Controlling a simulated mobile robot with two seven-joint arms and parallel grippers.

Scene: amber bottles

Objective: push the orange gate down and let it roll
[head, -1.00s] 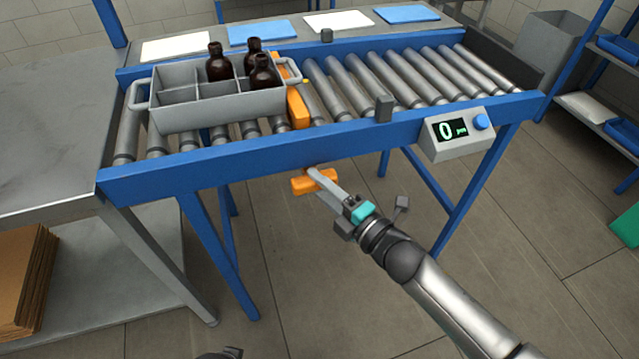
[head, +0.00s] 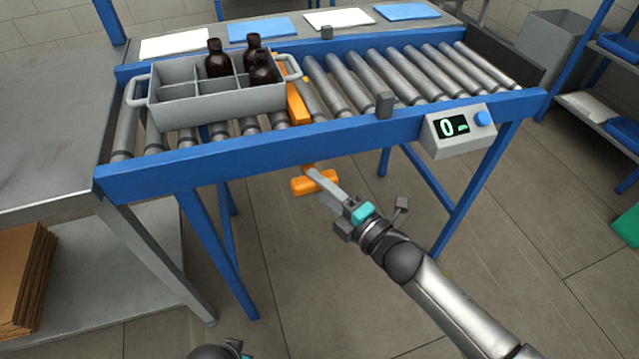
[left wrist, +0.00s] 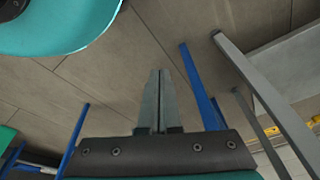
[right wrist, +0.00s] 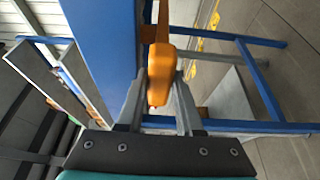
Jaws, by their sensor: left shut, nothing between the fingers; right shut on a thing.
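The orange gate (head: 299,106) is a bar across the rollers, just right of the grey crate (head: 215,109); part of it is hidden behind the crate. Its orange handle (head: 301,186) sticks out below the blue front rail. My right gripper (head: 323,181) is shut on this handle; in the right wrist view the handle (right wrist: 160,75) sits between the fingers. The crate stands on the rollers with several compartments and three dark amber bottles (head: 217,62) in it. My left gripper (left wrist: 158,78) is shut and empty, over the floor.
Bare rollers (head: 400,80) stretch right of the gate. A blue front rail (head: 230,155) carries a display box (head: 447,147) reading 0 with a blue knob. A grey table (head: 50,130) stands at the left. White and blue sheets lie behind the conveyor.

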